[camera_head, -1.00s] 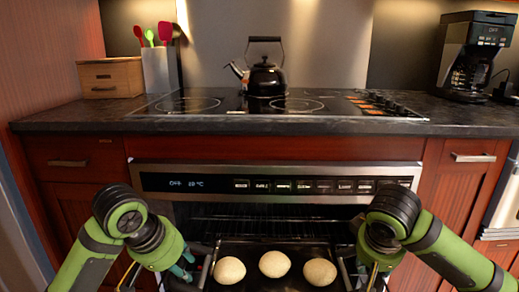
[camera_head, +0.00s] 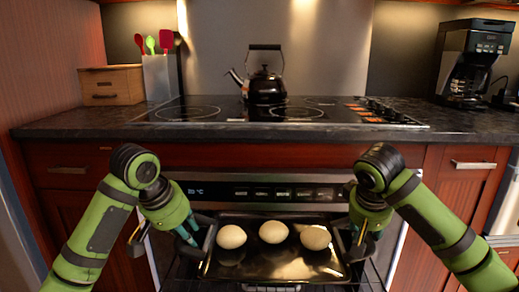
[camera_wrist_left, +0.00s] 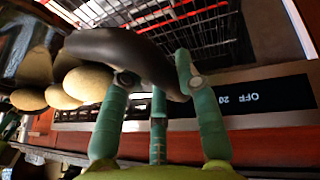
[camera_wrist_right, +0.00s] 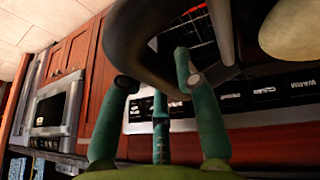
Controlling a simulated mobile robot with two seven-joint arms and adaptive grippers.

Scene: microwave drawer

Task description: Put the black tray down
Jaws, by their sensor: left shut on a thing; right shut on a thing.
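The black tray (camera_head: 292,268) is held level between my two grippers in front of the oven, with three pale round dough pieces, the middle one (camera_head: 273,232) among them, in a row on it. My left gripper (camera_head: 192,238) is shut on the tray's left handle, and the dark handle (camera_wrist_left: 125,50) shows between its green fingers in the left wrist view. My right gripper (camera_head: 357,240) is shut on the right handle, which also shows close up in the right wrist view (camera_wrist_right: 125,45). The fingertips are partly hidden in the head view.
The oven's control panel (camera_head: 280,192) is behind the tray, and a wire rack (camera_wrist_left: 175,15) shows in the left wrist view. Above, a black kettle (camera_head: 266,86) stands on the cooktop (camera_head: 215,112). A coffee maker (camera_head: 470,65) is at right, a wooden box (camera_head: 110,84) at left.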

